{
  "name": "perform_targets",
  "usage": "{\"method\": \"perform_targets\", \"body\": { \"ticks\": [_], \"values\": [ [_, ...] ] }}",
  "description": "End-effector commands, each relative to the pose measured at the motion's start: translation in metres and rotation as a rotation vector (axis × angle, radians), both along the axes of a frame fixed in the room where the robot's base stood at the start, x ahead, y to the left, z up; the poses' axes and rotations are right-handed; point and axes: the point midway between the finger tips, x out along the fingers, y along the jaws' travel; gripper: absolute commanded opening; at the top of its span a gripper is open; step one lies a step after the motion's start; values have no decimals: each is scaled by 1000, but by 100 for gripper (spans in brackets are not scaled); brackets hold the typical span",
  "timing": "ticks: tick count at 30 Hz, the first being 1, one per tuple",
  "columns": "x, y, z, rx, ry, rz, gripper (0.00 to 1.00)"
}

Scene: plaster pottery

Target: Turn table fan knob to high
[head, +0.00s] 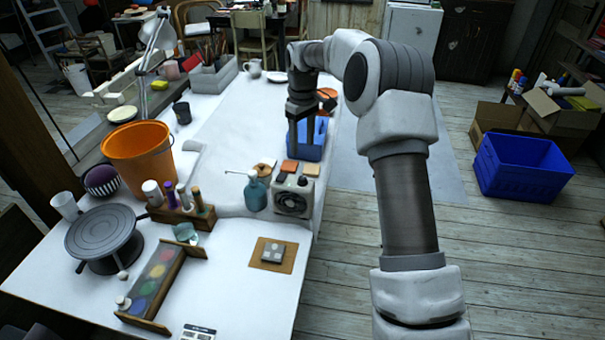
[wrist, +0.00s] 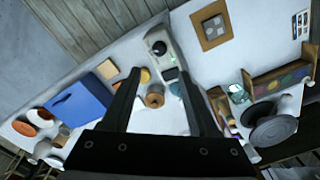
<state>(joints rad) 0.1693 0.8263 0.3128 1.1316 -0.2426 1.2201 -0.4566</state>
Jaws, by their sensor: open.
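The table fan (head: 292,200) is a small pale box with a dark round grille on its front, standing at the right edge of the white table. Small dark knob-like shapes show on its top, but their setting is too small to read. In the wrist view a pale unit with a dark round part, which looks like the fan (wrist: 158,46), lies beyond the fingertips. My gripper (head: 300,152) is open and empty, above and behind the fan, in front of a blue crate. In the wrist view my gripper (wrist: 160,78) has its two fingers spread apart, touching nothing.
A brown board (head: 273,255) lies in front. Open floor (head: 350,255) lies to the right.

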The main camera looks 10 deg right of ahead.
Motion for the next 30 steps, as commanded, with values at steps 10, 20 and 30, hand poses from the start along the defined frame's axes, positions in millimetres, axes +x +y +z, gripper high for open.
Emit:
{"method": "perform_targets", "body": {
  "ticks": [10,20,30],
  "values": [
    [0,0,-77,0,2,0,60],
    [0,0,-114,-1,-1,-1,60],
    [0,0,-117,-1,-2,-1,57]
  ]
}}
